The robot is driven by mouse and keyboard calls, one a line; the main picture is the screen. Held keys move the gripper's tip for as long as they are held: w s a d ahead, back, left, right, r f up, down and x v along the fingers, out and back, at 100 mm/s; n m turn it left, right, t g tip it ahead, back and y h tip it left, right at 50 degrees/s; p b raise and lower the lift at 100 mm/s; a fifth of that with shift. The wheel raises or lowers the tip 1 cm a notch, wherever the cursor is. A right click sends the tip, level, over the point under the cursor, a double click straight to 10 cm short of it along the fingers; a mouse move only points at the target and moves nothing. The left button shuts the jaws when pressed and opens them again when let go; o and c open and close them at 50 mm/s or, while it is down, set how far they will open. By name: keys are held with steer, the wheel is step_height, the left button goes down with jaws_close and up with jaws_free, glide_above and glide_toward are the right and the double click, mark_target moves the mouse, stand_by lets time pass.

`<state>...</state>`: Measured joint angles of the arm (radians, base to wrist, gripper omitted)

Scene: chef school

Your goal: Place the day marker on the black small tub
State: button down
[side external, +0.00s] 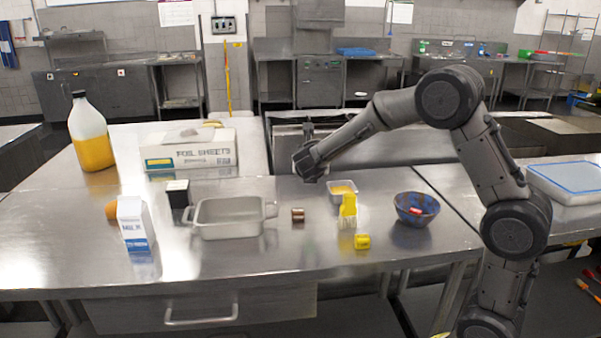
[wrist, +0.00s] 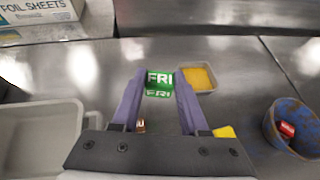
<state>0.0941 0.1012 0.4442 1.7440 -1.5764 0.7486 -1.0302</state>
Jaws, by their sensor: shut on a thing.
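The day marker (wrist: 160,80) is a small green block with white "FRI" lettering. It sits between the purple fingers of my gripper (wrist: 159,84) in the wrist view, which are shut on it. In the side view my gripper (side external: 309,164) is above the steel table, right of the grey pan; I cannot make out the marker there. A small black box-like thing (side external: 179,193), which looks like the black small tub, stands behind the pan's left end. It is to the left of my gripper and out of the wrist view.
The grey pan (side external: 230,217) lies between the black thing and my gripper's side. A foil box (side external: 190,152) stands behind. A milk carton (side external: 134,223), copper cylinder (side external: 298,215), yellow bottle (side external: 348,211), yellow-filled container (side external: 343,188) and blue bowl (side external: 416,208) stand around.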

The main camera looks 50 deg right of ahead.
steer(key=shift+s+a+r, duration=0.25)
steer(key=shift+s, duration=0.3)
steer(key=shift+s+a+r, duration=0.2)
steer(key=shift+s+r, duration=0.05)
steer(key=shift+s, duration=0.3)
steer(key=shift+s+a+r, duration=0.25)
steer(key=shift+s, duration=0.3)
steer(key=w+a+r+n+t+y, duration=0.2)
steer(key=w+a+r, duration=0.15)
steer(key=w, duration=0.35)
steer(key=w+a+r+n+t+y, duration=0.1)
steer(key=w+a+r+n+y, duration=0.15)
steer(key=w+a, duration=0.35)
steer(key=n+t+y, duration=0.1)
steer(key=n+t, duration=0.1)
glide_above(179, 187)
steer(key=s, duration=0.1)
steer(key=f, duration=0.6)
steer(key=shift+s+f, duration=0.2)
steer(key=shift+f, duration=0.2)
steer(key=shift+w+f, duration=0.8)
steer(key=shift+f, duration=1.6)
